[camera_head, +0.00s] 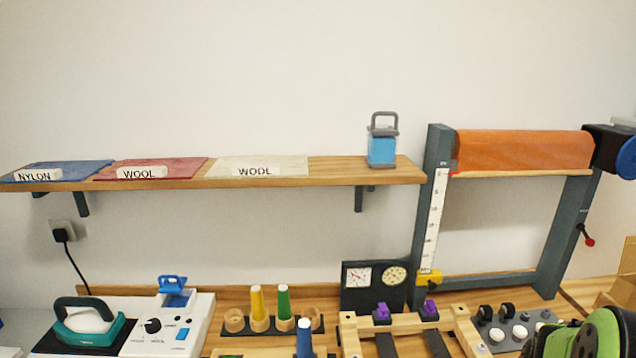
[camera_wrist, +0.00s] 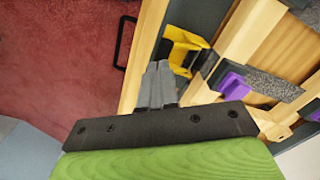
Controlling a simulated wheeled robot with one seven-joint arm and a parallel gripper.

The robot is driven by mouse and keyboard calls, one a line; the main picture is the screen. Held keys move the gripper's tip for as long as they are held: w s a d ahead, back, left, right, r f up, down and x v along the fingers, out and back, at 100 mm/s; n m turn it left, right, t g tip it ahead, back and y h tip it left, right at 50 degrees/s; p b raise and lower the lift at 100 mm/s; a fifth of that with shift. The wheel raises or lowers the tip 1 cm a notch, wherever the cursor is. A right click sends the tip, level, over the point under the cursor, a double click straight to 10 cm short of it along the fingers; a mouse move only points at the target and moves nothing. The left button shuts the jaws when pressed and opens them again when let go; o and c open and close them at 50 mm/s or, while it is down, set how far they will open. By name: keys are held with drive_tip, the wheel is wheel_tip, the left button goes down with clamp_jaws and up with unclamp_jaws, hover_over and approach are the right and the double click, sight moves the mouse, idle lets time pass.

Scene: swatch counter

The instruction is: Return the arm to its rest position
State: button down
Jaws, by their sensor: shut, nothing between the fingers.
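My gripper (camera_wrist: 158,84) shows in the wrist view with its two grey fingertips pressed together and nothing between them. It is over the edge of the wooden bench, with a yellow bracket (camera_wrist: 180,48) just beyond the tips. I cannot tell the exact height or whether it touches anything. In the head view, part of my own green and black arm fills the lower right corner, and the fingertips cannot be made out there.
A wooden frame with purple clips (camera_head: 382,311) stands on the bench, left of a grey panel with knobs (camera_head: 507,330). An upright grey frame holds an orange roll (camera_head: 524,150). A shelf (camera_head: 340,172) carries swatches and a blue weight (camera_head: 382,150). An iron (camera_head: 88,322) sits left.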

wheel_tip(320, 180, up, 5)
drive_tip(key=p, duration=0.3)
drive_tip(key=shift+f, duration=0.1)
drive_tip(key=s+a+r+n+t+h, duration=0.1)
drive_tip(key=s+a+r+n+t, duration=0.15)
drive_tip(key=a+r+n, duration=0.65)
drive_tip(key=s+a+r+n+t+y, duration=0.1)
drive_tip(key=s+a+r+n+t, duration=0.1)
drive_tip(key=s+a+r, duration=0.6)
drive_tip(key=a+t, duration=0.1)
drive_tip(key=a, duration=0.2)
drive_tip(key=shift+s+r+n, duration=0.15)
drive_tip(key=shift+s+n, duration=0.15)
drive_tip(key=shift+s, duration=0.1)
